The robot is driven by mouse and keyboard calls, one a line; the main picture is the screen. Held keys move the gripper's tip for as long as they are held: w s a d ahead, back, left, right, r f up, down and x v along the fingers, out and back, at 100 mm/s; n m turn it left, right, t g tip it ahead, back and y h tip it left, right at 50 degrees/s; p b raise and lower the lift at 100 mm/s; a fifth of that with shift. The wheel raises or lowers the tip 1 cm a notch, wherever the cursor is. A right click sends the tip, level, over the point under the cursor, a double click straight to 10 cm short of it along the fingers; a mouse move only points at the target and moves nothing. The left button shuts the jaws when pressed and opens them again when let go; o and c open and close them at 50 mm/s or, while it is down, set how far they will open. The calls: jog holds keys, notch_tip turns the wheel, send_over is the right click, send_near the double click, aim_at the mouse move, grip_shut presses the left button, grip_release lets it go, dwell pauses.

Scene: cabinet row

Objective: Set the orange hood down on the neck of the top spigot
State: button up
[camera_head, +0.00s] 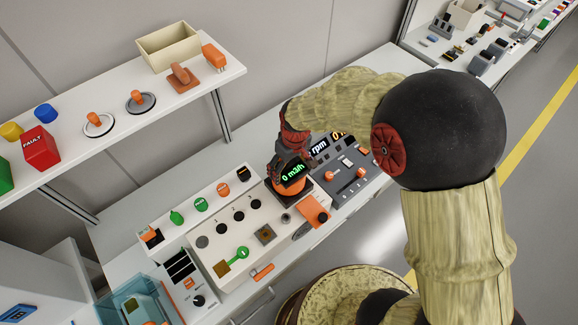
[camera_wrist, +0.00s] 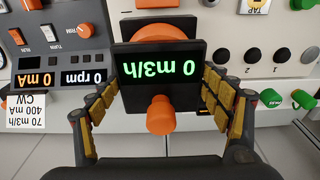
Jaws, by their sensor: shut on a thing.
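My gripper (camera_head: 291,158) reaches down over the back of the cream console. In the wrist view my gripper (camera_wrist: 160,90) has yellow-padded fingers on both sides of a dark display block reading 0 m3/h, and is shut. The orange hood (camera_wrist: 160,32) appears as a rounded orange shape behind that display. An orange knob (camera_wrist: 160,115) sticks out in front of the display, between the fingers. In the head view orange also shows under the display (camera_head: 291,176). The neck of the top spigot is hidden, so I cannot tell whether the hood touches it.
The cream console (camera_head: 225,262) has several knobs and a green key-like handle (camera_head: 242,253). A dark control panel (camera_head: 350,185) stands close at the right. The shelf (camera_head: 185,105) at upper left holds a cream bin (camera_head: 168,50), a red block (camera_head: 40,147) and orange-knobbed discs.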

jog(key=o, duration=1.4)
jog(key=shift+o, duration=0.7)
notch_tip(320, 180, up, 12)
jog(key=s, duration=0.1)
jog(key=shift+d, duration=0.4)
jog(key=shift+s, duration=0.1)
